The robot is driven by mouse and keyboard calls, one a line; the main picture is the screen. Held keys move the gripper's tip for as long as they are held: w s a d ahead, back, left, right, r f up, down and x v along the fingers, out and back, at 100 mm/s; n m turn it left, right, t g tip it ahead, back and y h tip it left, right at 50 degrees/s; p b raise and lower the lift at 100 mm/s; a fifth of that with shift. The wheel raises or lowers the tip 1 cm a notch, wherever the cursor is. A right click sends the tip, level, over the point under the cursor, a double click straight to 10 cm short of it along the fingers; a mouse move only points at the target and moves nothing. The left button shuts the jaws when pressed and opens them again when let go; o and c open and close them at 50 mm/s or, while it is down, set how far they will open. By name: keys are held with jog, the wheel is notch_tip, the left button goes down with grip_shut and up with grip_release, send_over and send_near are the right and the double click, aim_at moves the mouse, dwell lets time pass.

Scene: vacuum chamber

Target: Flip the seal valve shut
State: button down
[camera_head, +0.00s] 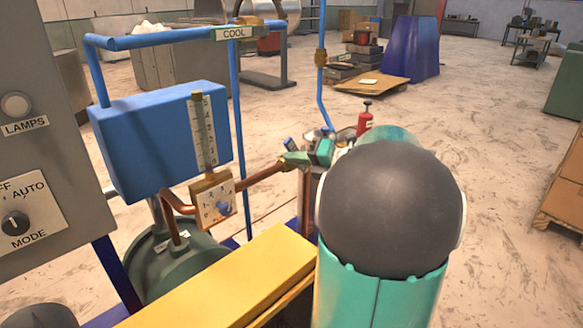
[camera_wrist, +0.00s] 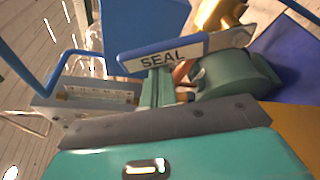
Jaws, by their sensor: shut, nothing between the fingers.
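The seal valve's blue lever with its white SEAL plate (camera_wrist: 165,60) lies across the middle of the wrist view, tilted up to the right. My gripper (camera_wrist: 157,80) is shut and empty, its green fingers ending at the lower edge of the plate. I cannot tell whether they touch it. In the head view my gripper (camera_head: 300,158) is beside the copper pipe's right end, left of my arm's large dark joint.
A blue box (camera_head: 160,140), a gauge with a dial plate (camera_head: 213,200) and copper pipe stand left of the gripper. A yellow beam (camera_head: 230,280) crosses the front.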

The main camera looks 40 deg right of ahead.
jog(key=shift+m, duration=0.7)
jog(key=shift+d+r, duration=0.35)
jog(key=shift+d, duration=0.35)
jog(key=shift+d+r, duration=0.4)
jog(key=shift+d, duration=0.3)
jog(key=shift+d+r, duration=0.35)
jog(key=shift+d, duration=0.35)
jog(key=shift+d+r, duration=0.1)
jog(key=shift+d, duration=0.1)
jog(key=shift+a, duration=0.1)
